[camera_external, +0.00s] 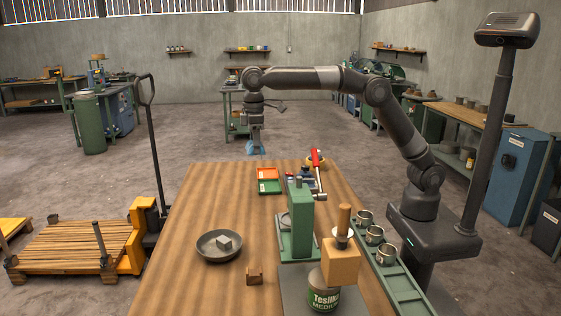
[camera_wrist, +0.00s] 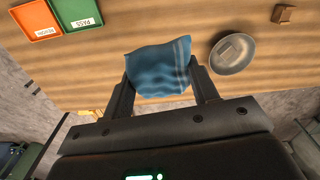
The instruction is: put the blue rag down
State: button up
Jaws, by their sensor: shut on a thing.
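The blue rag (camera_external: 256,149) hangs from my gripper (camera_external: 257,140) by the far edge of the wooden table (camera_external: 215,188). In the wrist view the blue rag (camera_wrist: 160,65) is between the two dark fingers of my gripper (camera_wrist: 162,80), which is shut on it. The rag looks to be above the table, with table top seen beyond it. How far above the surface it hangs cannot be told.
An orange tray (camera_external: 267,174) and a green tray (camera_external: 269,187) lie near the table's far end. A grey bowl (camera_external: 219,247) with a light block in it stands nearer, beside a small brown block (camera_external: 254,275). A green press (camera_external: 300,225) stands to the right. The table's left side is clear.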

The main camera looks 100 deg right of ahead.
jog(key=s+a+n, duration=0.3)
jog(key=a+n, duration=0.2)
jog(key=a, duration=1.2)
jog(key=n, duration=0.7)
send_over(306, 278)
notch_tip(306, 278, down, 4)
notch_tip(306, 278, down, 19)
jog(key=shift+f, duration=0.2)
jog(key=o, duration=1)
jog(key=shift+r, duration=0.1)
